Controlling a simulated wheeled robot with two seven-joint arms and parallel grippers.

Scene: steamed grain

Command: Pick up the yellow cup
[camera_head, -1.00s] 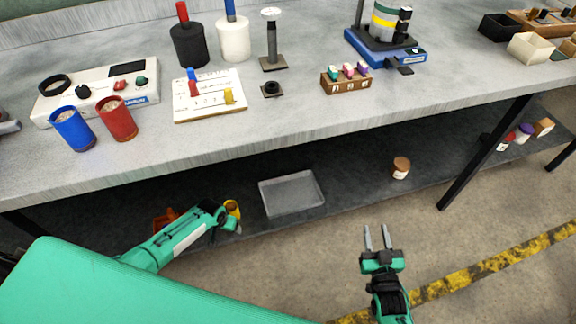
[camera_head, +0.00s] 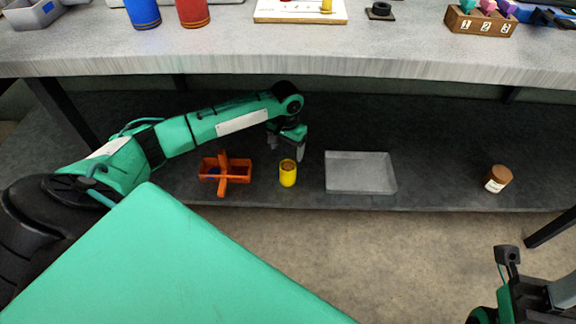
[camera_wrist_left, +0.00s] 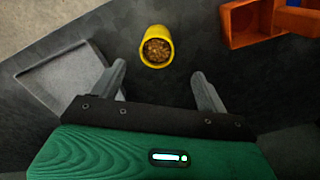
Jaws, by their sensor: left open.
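The yellow cup (camera_head: 288,174) stands upright on the lower shelf, between an orange divided caddy and a grey tray. In the left wrist view the yellow cup (camera_wrist_left: 156,46) shows brown grains inside, just beyond and between the fingertips. My left gripper (camera_head: 287,148) hangs over the shelf close behind the cup, apart from it. In the left wrist view the left gripper's fingers (camera_wrist_left: 158,80) are spread with nothing between them. My right gripper (camera_head: 530,275) is at the lower right, partly cut off by the frame, and its jaws are unclear.
The orange caddy (camera_head: 233,177) is left of the cup and the grey tray (camera_head: 360,186) right of it. A brown-lidded jar (camera_head: 497,178) stands farther right. The table (camera_head: 300,66) overhangs the shelf. Blue (camera_head: 142,12) and red (camera_head: 192,12) cups stand on it.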

